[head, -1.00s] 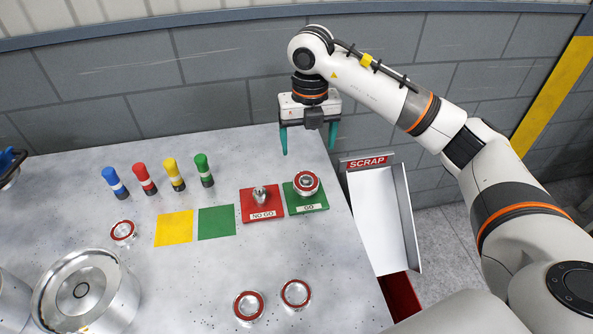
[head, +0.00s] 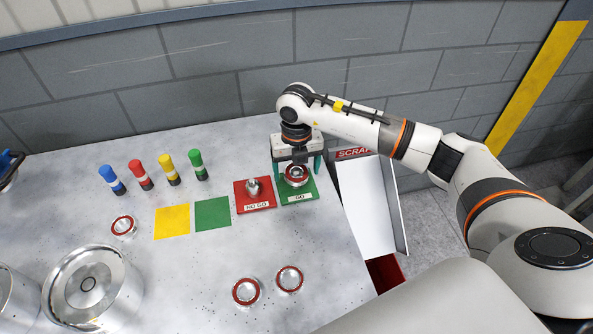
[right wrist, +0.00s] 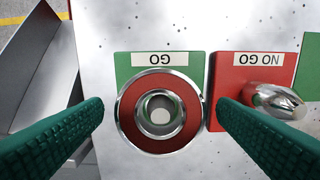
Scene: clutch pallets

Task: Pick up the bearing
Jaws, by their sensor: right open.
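A bearing (head: 296,174), a silver ring with a red face, sits on the green GO plate (head: 299,198). In the right wrist view the bearing (right wrist: 160,111) lies between my two green fingers, around a pale round post seen through its bore. My right gripper (head: 297,170) is open, pointing down, with a finger on either side of the bearing. In the right wrist view its fingers (right wrist: 160,108) stand apart from the ring. Other similar bearings lie on the table: one at the left (head: 123,225) and two near the front (head: 246,291) (head: 289,279).
The red NO GO plate (head: 254,207) with a metal plug (head: 253,187) stands close beside the GO plate. The SCRAP chute (head: 366,207) is off the table's right edge. Yellow (head: 172,222) and green (head: 213,213) squares, several coloured markers and large metal housings (head: 92,286) are to the left.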

